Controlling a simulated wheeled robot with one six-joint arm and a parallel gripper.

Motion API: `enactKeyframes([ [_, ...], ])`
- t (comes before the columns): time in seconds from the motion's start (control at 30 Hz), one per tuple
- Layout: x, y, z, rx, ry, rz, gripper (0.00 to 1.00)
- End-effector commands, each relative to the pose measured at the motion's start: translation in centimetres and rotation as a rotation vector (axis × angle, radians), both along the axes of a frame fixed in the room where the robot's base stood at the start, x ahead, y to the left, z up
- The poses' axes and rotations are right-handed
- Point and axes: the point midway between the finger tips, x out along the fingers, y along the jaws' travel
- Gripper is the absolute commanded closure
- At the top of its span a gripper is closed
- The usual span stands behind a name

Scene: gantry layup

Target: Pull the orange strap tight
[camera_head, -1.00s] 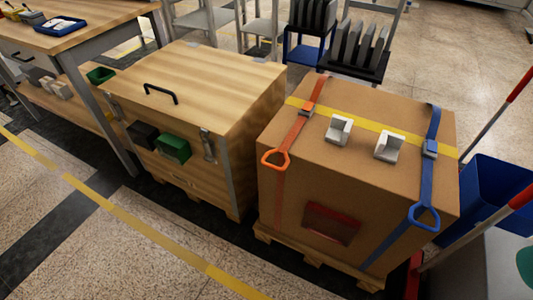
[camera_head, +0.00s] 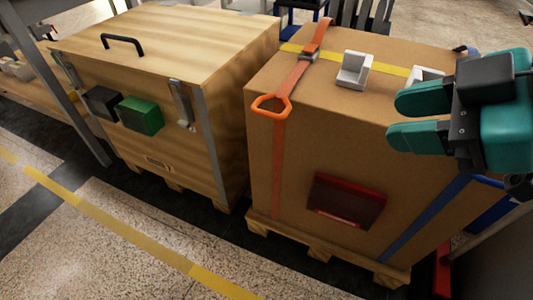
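The orange strap (camera_head: 298,71) runs over the left part of the cardboard box (camera_head: 384,190) and down its front face. Its buckle (camera_head: 309,53) sits on the box top. Its orange pull loop (camera_head: 271,105) hangs at the top front edge, and nothing touches it. My gripper (camera_head: 392,119) is at the right of the view, over the right part of the box, with its fingers pointing left. The two teal-tipped fingers are apart with a gap between them and nothing visible in it. My gripper hides most of the blue strap (camera_head: 428,222).
A wooden crate (camera_head: 196,54) with a black handle stands left of the box. White corner pieces (camera_head: 354,70) and a yellow band (camera_head: 391,69) are on the box top. A red-framed pouch (camera_head: 345,201) is on its front. The floor in front is clear.

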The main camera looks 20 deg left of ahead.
Motion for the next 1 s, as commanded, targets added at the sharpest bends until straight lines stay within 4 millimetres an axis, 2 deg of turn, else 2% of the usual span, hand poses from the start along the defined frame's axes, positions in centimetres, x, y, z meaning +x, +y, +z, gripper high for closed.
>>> enactKeyframes([
  [0.03,0.4,0.7,-3.9,0.029,-0.09,0.042,0.63],
  [0.2,1.6,2.6,-7.1,0.111,-0.401,0.14,0.63],
  [0.3,2.1,3.2,-8.1,0.137,-0.539,0.164,0.63],
  [0.5,2.6,3.7,-8.5,0.156,-0.681,0.178,0.63],
  [0.67,2.9,4.3,-8.0,0.16,-0.693,0.18,0.63],
  [0.93,3.7,6.7,-8.4,0.154,-0.686,0.182,0.63],
  [1.0,4.5,8.4,-9.2,0.156,-0.694,0.185,0.63],
])
